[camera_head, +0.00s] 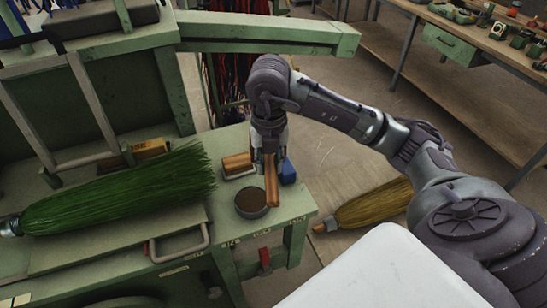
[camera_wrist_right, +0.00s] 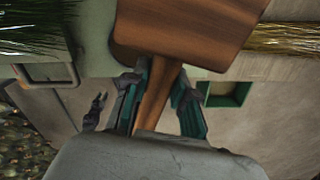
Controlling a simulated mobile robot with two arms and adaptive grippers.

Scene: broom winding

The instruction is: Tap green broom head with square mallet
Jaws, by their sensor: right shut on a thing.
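The green broom head (camera_head: 120,190) lies on its side on the green bench at the left, its bristle tips toward the right. Part of it also shows at the upper left of the right wrist view (camera_wrist_right: 32,32). My right gripper (camera_head: 270,151) is shut on the handle of a wooden mallet (camera_head: 271,183). The mallet's broad brown head (camera_wrist_right: 190,28) and thin handle show in the right wrist view. In the head view the mallet is over the small side table, right of the green bristles and apart from them. I cannot tell whether it touches the table. My left gripper is not in view.
A round dark-filled bowl (camera_head: 250,203), a wooden block (camera_head: 237,165) and a blue object (camera_head: 288,172) are on the side table (camera_head: 290,208) around the mallet. A yellow broom (camera_head: 372,205) lies beyond its right edge. A green machine beam (camera_head: 270,32) crosses behind my arm.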

